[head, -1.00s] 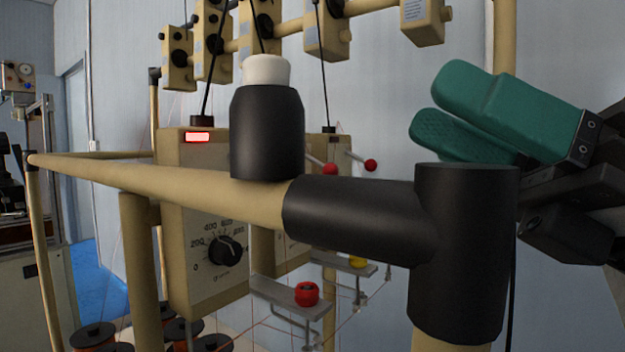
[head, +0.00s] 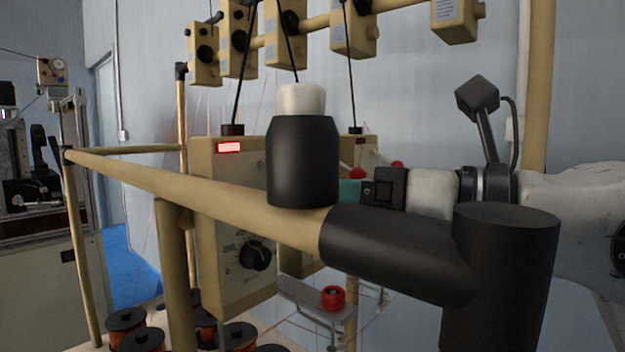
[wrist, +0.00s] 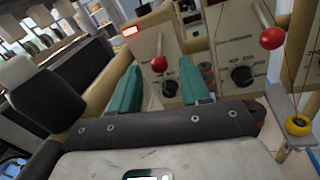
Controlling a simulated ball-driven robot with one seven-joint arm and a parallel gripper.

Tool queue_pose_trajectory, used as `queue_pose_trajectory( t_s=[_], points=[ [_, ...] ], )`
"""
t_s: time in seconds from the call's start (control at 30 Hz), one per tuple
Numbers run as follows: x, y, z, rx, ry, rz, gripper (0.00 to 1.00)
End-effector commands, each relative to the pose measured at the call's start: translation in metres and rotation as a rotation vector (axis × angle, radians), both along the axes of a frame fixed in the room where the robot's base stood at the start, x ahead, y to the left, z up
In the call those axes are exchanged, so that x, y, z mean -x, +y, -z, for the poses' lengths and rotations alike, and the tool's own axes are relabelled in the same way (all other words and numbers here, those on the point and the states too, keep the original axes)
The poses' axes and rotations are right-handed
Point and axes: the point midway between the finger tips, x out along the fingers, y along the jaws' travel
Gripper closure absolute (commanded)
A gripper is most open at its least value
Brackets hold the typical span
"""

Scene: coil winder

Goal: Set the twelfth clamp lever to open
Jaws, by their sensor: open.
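Two clamp levers with red ball ends show in the wrist view. The nearer-centre lever (wrist: 159,64) stands on a beige box face, its ball appearing between my fingertips. The other lever (wrist: 271,39) is to the right, on another box. In the head view two red balls (head: 358,173) (head: 397,165) show just above my gripper (head: 350,192). I cannot read which lever is the twelfth. My gripper (wrist: 160,78) is open, with green fingers apart and nothing visibly held. In the head view its fingertips are mostly hidden behind a black post fitting.
A beige rail (head: 180,190) with a black elbow joint (head: 395,250) crosses in front of my gripper. A black fitting with a white top (head: 302,160) stands on it. Beige dial boxes (head: 232,230) are behind. Thin wires run around; spools (head: 125,325) sit below.

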Motion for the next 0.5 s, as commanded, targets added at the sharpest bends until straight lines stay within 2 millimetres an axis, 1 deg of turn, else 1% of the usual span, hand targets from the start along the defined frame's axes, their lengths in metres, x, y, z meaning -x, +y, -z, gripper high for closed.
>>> queue_pose_trajectory(
  t_s=[0.1, 0.2, 0.47, 0.5],
  points=[
    [-0.0041, 0.0085, -0.0006, 0.0, 0.0, 0.0, 0.53],
    [-0.0057, 0.0117, -0.0002, -0.001, 0.0, 0.0, 0.53],
    [-0.006, 0.0121, 0.0001, -0.001, 0.0, 0.0, 0.53],
    [-0.006, 0.012, 0.0001, -0.001, 0.0, 0.0, 0.57]
  ],
)
